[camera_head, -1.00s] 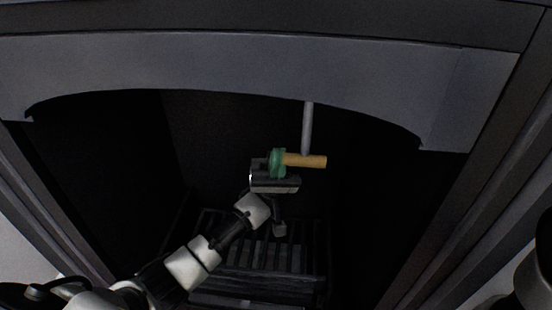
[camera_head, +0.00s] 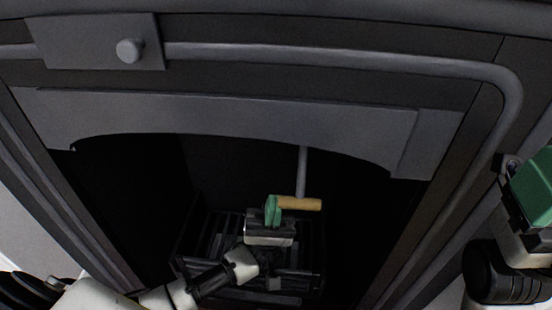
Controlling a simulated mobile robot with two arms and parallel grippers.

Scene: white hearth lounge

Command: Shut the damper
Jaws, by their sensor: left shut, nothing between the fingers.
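The damper's grey rod (camera_head: 302,170) hangs down inside the dark fireplace opening. A yellow-brown crosswise handle (camera_head: 301,204) is at its lower end. My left gripper (camera_head: 272,207), with green fingers, reaches into the opening and is shut with nothing held. Its fingers overlap the handle's left end in the picture; I cannot tell whether they touch it. The damper plate itself is hidden above the opening. My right gripper (camera_head: 534,180) is partly in view at the right edge, outside the opening, its fingers cut off by the frame.
A dark slatted grate (camera_head: 215,240) stands low in the firebox beneath my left gripper. The grey hood (camera_head: 240,115) arches over the opening. A grey rail (camera_head: 340,55) and a plate with a round knob (camera_head: 130,50) are above it. Dark side frames border the opening.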

